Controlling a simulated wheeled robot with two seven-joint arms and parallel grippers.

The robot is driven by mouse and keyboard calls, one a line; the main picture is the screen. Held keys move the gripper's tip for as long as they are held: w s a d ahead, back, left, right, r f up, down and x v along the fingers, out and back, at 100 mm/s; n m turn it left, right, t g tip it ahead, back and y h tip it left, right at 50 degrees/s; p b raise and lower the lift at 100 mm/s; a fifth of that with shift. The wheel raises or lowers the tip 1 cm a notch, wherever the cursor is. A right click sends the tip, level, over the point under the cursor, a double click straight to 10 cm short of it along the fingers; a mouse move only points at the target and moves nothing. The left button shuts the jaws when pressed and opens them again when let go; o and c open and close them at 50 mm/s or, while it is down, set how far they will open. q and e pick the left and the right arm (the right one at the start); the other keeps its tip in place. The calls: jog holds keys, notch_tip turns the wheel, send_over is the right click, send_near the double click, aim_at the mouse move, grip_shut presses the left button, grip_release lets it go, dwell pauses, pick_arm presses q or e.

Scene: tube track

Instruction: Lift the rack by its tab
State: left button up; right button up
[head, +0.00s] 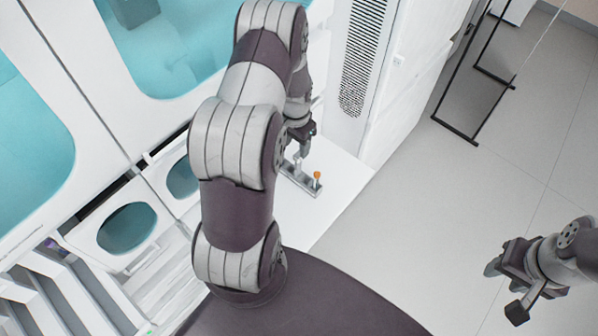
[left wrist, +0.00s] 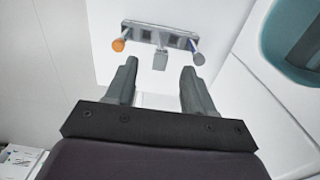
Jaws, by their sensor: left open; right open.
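A small grey metal rack (head: 300,178) lies on a white surface and holds an orange-capped tube (head: 317,177). In the left wrist view the rack (left wrist: 147,34) shows a grey tab (left wrist: 160,61) at its middle, the orange cap (left wrist: 118,45) at the left end and a tube with a blue-grey cap (left wrist: 198,58) at the right end. My left gripper (head: 301,142) is at the rack. Its two fingers (left wrist: 159,68) are apart, with the tab lined up between their tips, touching neither. My right gripper (head: 503,265) is open and empty, far from the rack, over the floor.
The white surface (head: 335,200) around the rack is mostly bare. A white cabinet with a perforated panel (head: 362,60) stands behind it. White housings with teal windows (head: 128,228) stand at the left. A black-framed stand (head: 455,130) is on the floor at the right.

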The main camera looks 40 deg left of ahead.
aim_at(298, 154)
pick_arm(q)
jog(key=f, duration=0.1)
jog(key=w+f+p, duration=0.1)
jog(key=f, duration=0.1)
jog(key=shift+w+d+f, duration=0.2)
jog(key=shift+w+f, duration=0.15)
jog(key=f, duration=0.1)
jog(key=f+p, duration=0.1)
jog(key=f, duration=0.2)
jog(key=shift+s+a, duration=0.2)
jog(key=shift+a, duration=0.15)
jog(key=shift+w+d, duration=0.1)
jog(key=shift+w, duration=0.05)
jog(key=shift+c, duration=1)
jog(key=c, duration=0.5)
grip_shut()
pick_arm(e)
jog(key=shift+w+d+r, duration=0.1)
jog(key=shift+w+r, duration=0.15)
jog(key=shift+r, duration=0.4)
jog(key=shift+w+d+r, duration=0.1)
jog(key=shift+w+r, duration=0.15)
jog(key=shift+r, duration=0.35)
